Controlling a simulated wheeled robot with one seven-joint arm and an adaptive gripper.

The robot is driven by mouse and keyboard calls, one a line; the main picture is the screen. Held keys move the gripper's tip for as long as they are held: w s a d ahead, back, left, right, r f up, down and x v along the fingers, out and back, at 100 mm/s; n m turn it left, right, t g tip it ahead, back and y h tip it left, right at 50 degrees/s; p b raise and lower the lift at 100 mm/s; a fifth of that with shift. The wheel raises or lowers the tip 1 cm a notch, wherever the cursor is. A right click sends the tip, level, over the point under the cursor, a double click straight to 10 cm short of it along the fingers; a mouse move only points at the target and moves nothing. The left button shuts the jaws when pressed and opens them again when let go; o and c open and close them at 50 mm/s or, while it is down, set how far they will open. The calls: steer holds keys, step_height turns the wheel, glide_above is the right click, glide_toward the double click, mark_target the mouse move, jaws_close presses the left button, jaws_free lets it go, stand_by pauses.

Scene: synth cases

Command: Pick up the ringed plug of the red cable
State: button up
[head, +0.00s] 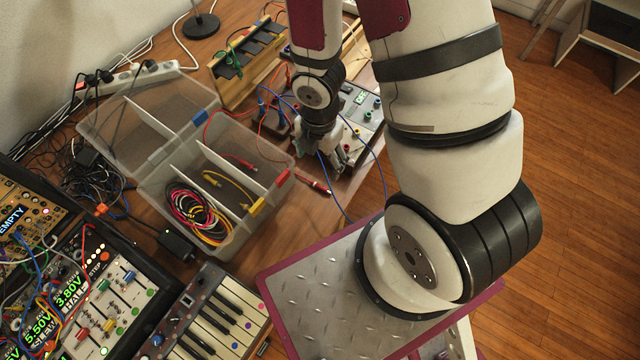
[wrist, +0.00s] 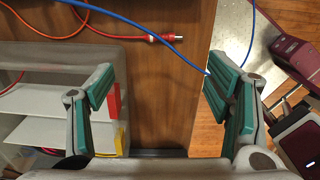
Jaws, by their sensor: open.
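The red plug with a metal tip lies on the wooden table (wrist: 165,85), beyond my fingertips in the wrist view (wrist: 160,37). In the head view the plug (head: 318,187) lies right of the clear box. Its red cable (wrist: 100,31) runs off to the upper left in the wrist view. I cannot clearly make out a ring on it. A blue cable (wrist: 125,20) passes close by the plug and seems to cross near its tip. My gripper (wrist: 159,84) is open and empty, its green-padded fingers spread wide above the table. It also shows in the head view (head: 328,166).
The divided clear box (head: 225,240) holds coiled cables (head: 190,212), a yellow lead (head: 228,184) and another red lead (head: 243,163). In the wrist view its wall is close to my left finger. A device with knobs (head: 362,112) stands behind my gripper. The table edge lies to the right.

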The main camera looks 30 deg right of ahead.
glide_above(322, 188)
steer(key=f, duration=0.6)
steer(key=shift+w+a+f, duration=0.2)
steer(key=shift+w+f, duration=0.15)
steer(key=shift+w, duration=0.05)
steer(key=shift+s+d+f+p, duration=0.1)
steer(key=shift+s+f+p, duration=0.15)
steer(key=shift+f, duration=0.8)
steer(key=shift+s+d+f+p, duration=0.1)
steer(key=shift+s+f, duration=0.1)
steer(key=shift+f, duration=1.4)
steer(key=c, duration=0.9)
